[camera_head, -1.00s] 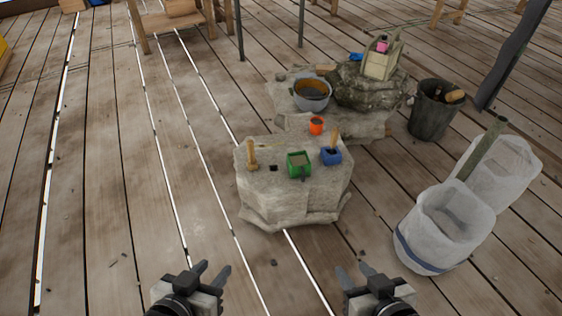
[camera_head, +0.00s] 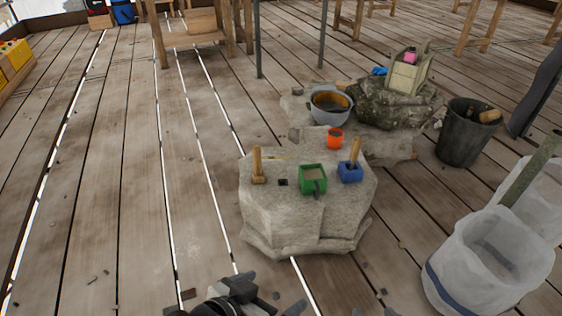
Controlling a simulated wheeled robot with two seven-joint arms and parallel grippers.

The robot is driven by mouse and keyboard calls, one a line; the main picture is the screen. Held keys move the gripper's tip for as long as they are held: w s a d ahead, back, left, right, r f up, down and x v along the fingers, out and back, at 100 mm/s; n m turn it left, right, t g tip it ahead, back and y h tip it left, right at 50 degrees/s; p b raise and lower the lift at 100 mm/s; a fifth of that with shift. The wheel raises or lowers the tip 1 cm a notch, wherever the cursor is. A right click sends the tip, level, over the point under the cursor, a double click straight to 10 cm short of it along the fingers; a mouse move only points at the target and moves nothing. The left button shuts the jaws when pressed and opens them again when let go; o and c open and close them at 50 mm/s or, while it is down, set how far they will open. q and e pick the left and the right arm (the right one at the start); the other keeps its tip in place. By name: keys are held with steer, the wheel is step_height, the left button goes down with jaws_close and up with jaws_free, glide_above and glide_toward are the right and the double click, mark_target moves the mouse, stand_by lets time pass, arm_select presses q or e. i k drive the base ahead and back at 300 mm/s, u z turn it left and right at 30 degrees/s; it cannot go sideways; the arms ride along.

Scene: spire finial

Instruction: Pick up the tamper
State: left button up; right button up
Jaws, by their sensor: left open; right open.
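The tamper appears to be the upright wooden piece (camera_head: 258,166) with a thin handle and a wider foot, standing on the left part of the pale stone block (camera_head: 300,222). My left gripper (camera_head: 288,294) is at the bottom edge, in front of and below the block, with its fingers pointing right. It is open, empty and well apart from the tamper.
On the block are a small black piece (camera_head: 283,182), a green container (camera_head: 312,178) and a blue container (camera_head: 350,173) with a wooden handle. An orange cup (camera_head: 335,139) and grey bowl (camera_head: 331,107) stand behind. White sacks (camera_head: 485,262) are at right.

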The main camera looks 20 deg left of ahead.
mark_target(258, 174)
steer(key=u, duration=0.4)
steer(key=i, duration=1.2)
steer(key=z, duration=0.4)
